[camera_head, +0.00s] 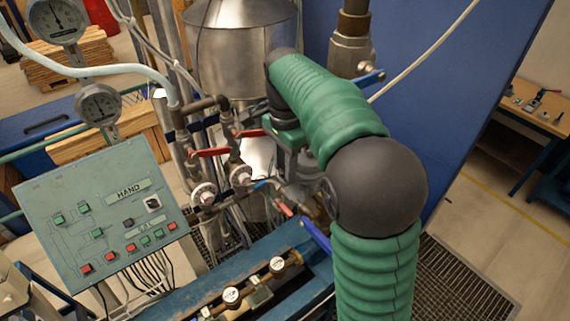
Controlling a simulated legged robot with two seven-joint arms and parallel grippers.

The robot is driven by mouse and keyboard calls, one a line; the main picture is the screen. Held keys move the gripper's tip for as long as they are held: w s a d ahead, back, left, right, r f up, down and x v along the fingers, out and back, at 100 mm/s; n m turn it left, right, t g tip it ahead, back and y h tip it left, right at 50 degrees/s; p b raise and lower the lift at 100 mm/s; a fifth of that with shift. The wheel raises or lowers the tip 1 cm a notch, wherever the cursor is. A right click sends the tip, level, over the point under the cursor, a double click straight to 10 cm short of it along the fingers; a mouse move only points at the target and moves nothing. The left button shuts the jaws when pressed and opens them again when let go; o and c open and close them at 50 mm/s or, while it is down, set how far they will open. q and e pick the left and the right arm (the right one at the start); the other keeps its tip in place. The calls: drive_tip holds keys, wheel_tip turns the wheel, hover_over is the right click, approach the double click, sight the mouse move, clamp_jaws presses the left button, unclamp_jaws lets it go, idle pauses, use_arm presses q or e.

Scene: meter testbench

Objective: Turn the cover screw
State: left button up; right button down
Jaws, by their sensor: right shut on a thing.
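My right arm reaches up from the bottom right and bends at a dark elbow. Its forearm runs to the upper left, and the dark wrist turns down to my right gripper (284,136). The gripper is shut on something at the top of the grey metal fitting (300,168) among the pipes. The fingertips and what they hold are mostly hidden by the wrist and too small to tell apart. I cannot make out the cover screw itself. My left gripper is not in view.
A green control panel (60,215) stands at the left, with pressure gauges (98,105) above it. Red-handled valves (208,153) and pipes crowd the gripper's left side. A steel tank (235,50) stands behind. Small dials (277,264) sit on the blue frame below. A blue wall (440,80) rises at right.

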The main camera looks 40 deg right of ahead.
drive_tip(key=n, duration=0.6)
drive_tip(key=shift+r, duration=0.1)
drive_tip(key=n, duration=0.7)
drive_tip(key=shift+s+d, duration=0.1)
idle(0.4)
drive_tip(key=c, duration=1.2)
unclamp_jaws()
drive_tip(key=shift+c, duration=0.2)
drive_tip(key=shift+o, duration=1)
drive_tip(key=shift+a, duration=0.3)
drive_tip(key=shift+d, duration=0.1)
